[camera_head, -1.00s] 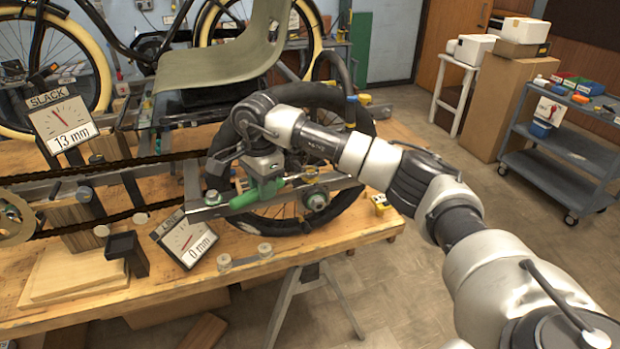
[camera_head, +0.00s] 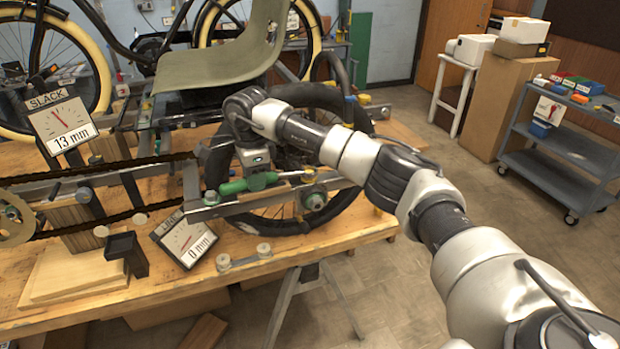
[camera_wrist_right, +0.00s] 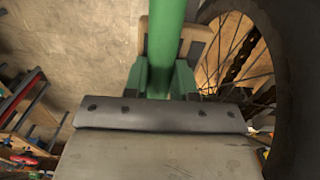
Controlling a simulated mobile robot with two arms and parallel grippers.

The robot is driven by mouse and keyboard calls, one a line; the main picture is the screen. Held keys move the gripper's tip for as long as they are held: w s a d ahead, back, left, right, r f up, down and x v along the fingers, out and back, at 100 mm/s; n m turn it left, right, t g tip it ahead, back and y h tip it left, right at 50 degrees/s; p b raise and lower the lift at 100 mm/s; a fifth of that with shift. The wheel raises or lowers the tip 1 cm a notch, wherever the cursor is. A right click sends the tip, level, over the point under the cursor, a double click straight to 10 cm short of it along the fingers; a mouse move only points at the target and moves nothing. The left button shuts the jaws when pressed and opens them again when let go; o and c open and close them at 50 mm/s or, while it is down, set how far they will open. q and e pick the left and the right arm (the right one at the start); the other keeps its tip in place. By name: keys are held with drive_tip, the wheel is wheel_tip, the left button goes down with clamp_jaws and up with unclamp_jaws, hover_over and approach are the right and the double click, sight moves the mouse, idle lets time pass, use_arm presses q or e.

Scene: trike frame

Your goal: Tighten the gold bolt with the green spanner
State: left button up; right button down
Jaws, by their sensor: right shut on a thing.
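My right gripper (camera_head: 256,172) is at the wheel end of the trike frame, shut on the green spanner (camera_head: 232,187). In the right wrist view, the spanner's green handle (camera_wrist_right: 166,40) runs up from between the two green fingers (camera_wrist_right: 165,82). The spanner lies just above the grey frame bar (camera_head: 240,206), roughly along it. A bolt head (camera_head: 211,198) shows at the bar's left end, near the spanner's left end. I cannot make out its colour as gold, nor whether the spanner touches it. My left gripper is not in view.
The black-tyred wheel (camera_head: 350,200) stands right behind the bar. The slack dial (camera_head: 62,122) reads 13 mm; a second dial (camera_head: 186,240) reads 0 mm. A black holder (camera_head: 126,250) and wooden boards (camera_head: 75,275) are on the bench. Floor on the right is clear before a grey cart (camera_head: 560,165).

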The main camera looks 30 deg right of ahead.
drive_tip(key=shift+w+d+f+m, duration=0.1)
drive_tip(key=shift+w+f+m, duration=0.25)
drive_tip(key=shift+w+m, duration=0.15)
